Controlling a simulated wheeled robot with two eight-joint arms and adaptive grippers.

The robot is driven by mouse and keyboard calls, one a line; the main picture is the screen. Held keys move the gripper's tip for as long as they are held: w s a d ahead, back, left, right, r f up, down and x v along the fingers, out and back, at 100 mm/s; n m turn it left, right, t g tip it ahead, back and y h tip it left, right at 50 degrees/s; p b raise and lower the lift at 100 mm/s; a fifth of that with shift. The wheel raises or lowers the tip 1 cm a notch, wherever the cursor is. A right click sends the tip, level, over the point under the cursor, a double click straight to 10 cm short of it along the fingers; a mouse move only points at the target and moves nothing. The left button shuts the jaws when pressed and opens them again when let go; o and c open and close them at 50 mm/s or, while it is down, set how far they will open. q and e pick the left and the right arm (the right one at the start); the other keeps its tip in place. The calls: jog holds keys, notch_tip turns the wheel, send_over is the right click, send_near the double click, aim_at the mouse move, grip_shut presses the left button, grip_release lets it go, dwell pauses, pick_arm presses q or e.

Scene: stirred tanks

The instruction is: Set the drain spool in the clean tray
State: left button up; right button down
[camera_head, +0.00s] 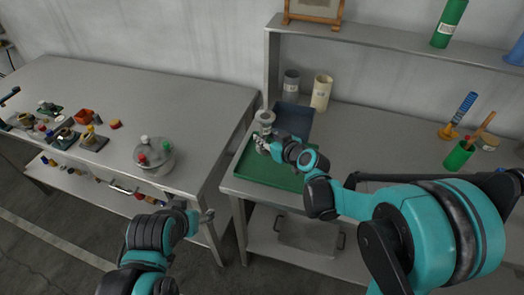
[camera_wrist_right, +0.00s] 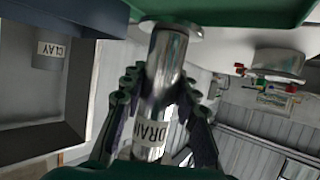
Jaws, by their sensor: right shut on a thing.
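The drain spool (camera_head: 265,117) is a metal cylinder with a flange, held upright in the head view over the green tray's back left part. In the right wrist view the spool (camera_wrist_right: 168,65) shows a white DRAIN label. My right gripper (camera_head: 263,140) is shut around it, with a finger on each side in the wrist view (camera_wrist_right: 158,100). The green tray (camera_head: 262,176) lies at the bench's left end, and a blue tray (camera_head: 299,119) lies behind it. I cannot read which is the clean tray, nor tell whether the spool touches the green one. My left gripper (camera_head: 207,216) is low beside the left table; its jaws are unclear.
A grey cup (camera_head: 291,83) and a cream cylinder (camera_head: 322,92) stand behind the blue tray. A green cup (camera_head: 459,155) with a tool stands at right. The left table (camera_head: 140,95) carries a glass vessel (camera_head: 154,154) and small parts. A gap separates table and bench.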

jog(key=shift+w+a+f, duration=0.3)
jog(key=shift+a+f, duration=0.2)
jog(key=shift+a, duration=0.1)
notch_tip(320, 180, down, 4)
jog(key=shift+b, duration=1.2)
jog(key=shift+r, duration=0.15)
jog(key=c, duration=1.6)
grip_release()
jog(key=shift+f, duration=0.2)
jog(key=o, duration=0.4)
jog(key=shift+o, duration=0.2)
jog(key=shift+r, duration=0.1)
jog(key=shift+r, duration=0.1)
